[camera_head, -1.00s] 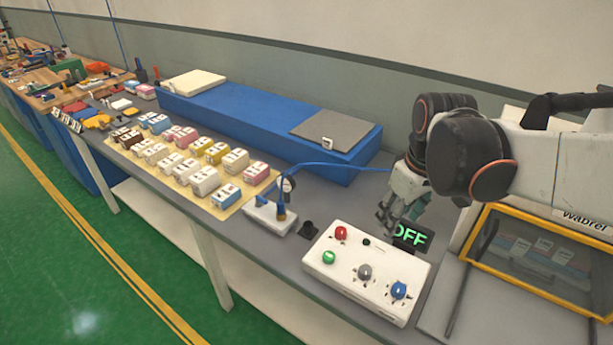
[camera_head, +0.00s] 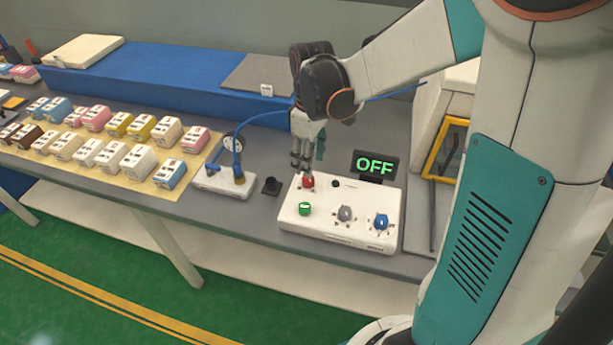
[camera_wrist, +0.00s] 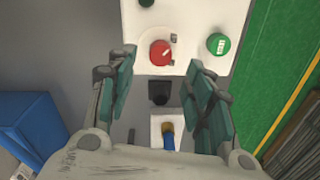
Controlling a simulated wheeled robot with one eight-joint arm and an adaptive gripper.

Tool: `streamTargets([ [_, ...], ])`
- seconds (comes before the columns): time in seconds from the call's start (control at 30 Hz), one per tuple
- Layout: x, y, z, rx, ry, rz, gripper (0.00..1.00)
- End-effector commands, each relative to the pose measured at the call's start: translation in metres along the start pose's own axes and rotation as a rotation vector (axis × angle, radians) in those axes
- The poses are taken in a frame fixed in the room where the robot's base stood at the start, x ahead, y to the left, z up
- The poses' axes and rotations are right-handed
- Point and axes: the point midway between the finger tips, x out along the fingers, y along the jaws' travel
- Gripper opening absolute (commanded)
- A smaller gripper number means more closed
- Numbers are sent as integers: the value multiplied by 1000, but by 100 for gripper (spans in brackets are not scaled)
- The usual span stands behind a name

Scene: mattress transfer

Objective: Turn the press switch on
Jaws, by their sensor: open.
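A white control box (camera_head: 290,216) stands on the grey bench. It carries a red knob (camera_head: 308,183), a green button (camera_head: 304,208), a grey knob (camera_head: 345,214), a blue knob (camera_head: 381,222) and a small dark button (camera_head: 335,184). A display (camera_head: 375,165) behind it reads OFF in green. My gripper (camera_head: 306,168) is above the box's back left, close over the red knob. In the wrist view my gripper (camera_wrist: 162,75) is open and empty, with the red knob (camera_wrist: 160,53) ahead between its fingers and the green button (camera_wrist: 218,44) to the right.
A white socket box (camera_head: 222,184) with a blue cable and a small black block (camera_head: 271,186) are left of the control box. A blue platform (camera_head: 170,95) lies behind. Several coloured boxes stand on a mat at left. A yellow-framed case (camera_head: 432,165) is at right.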

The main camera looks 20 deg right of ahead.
Motion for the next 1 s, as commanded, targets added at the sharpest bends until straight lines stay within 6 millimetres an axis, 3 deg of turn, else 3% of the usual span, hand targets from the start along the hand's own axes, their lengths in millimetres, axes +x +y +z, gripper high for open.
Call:
streamTargets([
  [0.1,26,0,0,0,0,0,47],
  [0.3,52,0,0,0,0,0,47],
  [0.77,62,0,0,1,0,0,47],
  [0.97,62,0,0,1,0,0,4],
  [1.0,62,0,0,1,0,0,3],
])
